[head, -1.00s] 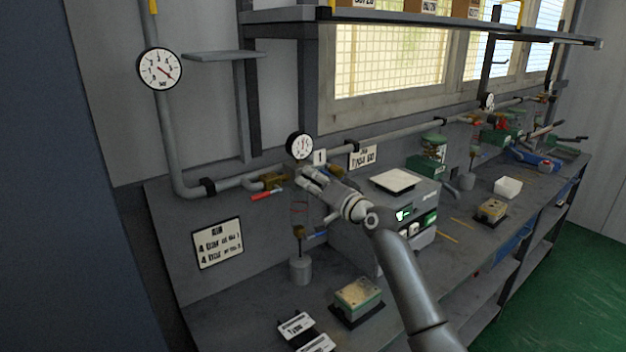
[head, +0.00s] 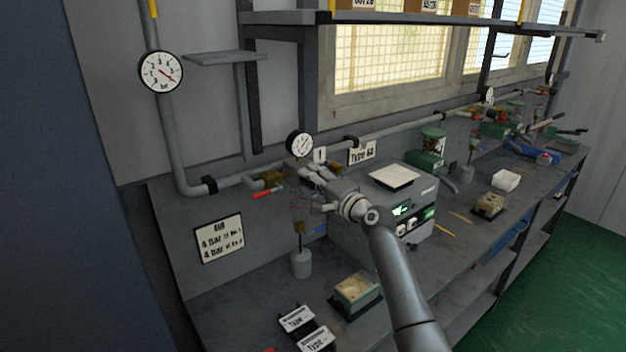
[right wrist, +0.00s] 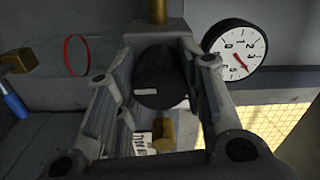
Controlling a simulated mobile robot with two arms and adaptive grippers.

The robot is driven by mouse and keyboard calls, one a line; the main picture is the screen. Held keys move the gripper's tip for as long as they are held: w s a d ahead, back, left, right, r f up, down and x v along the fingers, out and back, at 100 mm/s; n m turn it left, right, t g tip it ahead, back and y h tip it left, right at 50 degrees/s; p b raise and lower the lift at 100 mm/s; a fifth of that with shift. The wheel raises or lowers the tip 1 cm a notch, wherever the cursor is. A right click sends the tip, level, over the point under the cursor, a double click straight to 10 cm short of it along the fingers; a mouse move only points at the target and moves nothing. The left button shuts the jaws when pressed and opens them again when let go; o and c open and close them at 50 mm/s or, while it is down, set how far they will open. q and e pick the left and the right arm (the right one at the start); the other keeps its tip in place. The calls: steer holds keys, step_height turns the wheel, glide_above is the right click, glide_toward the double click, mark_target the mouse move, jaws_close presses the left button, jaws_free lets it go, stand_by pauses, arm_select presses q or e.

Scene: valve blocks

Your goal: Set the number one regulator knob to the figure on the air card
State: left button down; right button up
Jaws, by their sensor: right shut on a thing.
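The air card (head: 219,238) is on the sloped grey panel at the left; it seems to read 4 bar on both lines. The number one regulator has a round white gauge (head: 299,143) above it and a small "1" plate (head: 320,155) beside it. My right gripper (head: 304,172) is at this regulator. In the right wrist view its fingers are shut on the black knob (right wrist: 160,80), which has a white mark. The gauge (right wrist: 235,49) beside it has a red needle; its exact reading is too small to tell. My left gripper is out of view.
A larger gauge (head: 161,71) hangs on the pipe at the left. A red-handled valve (head: 266,192) is just left of my right gripper. A grey box with a white plate (head: 394,176) stands close to its right. A green-and-tan block (head: 355,292) lies in front.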

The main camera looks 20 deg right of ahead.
stand_by(0.3)
steer(key=o, duration=1)
steer(key=shift+o, duration=0.2)
steer(key=v, duration=1.2)
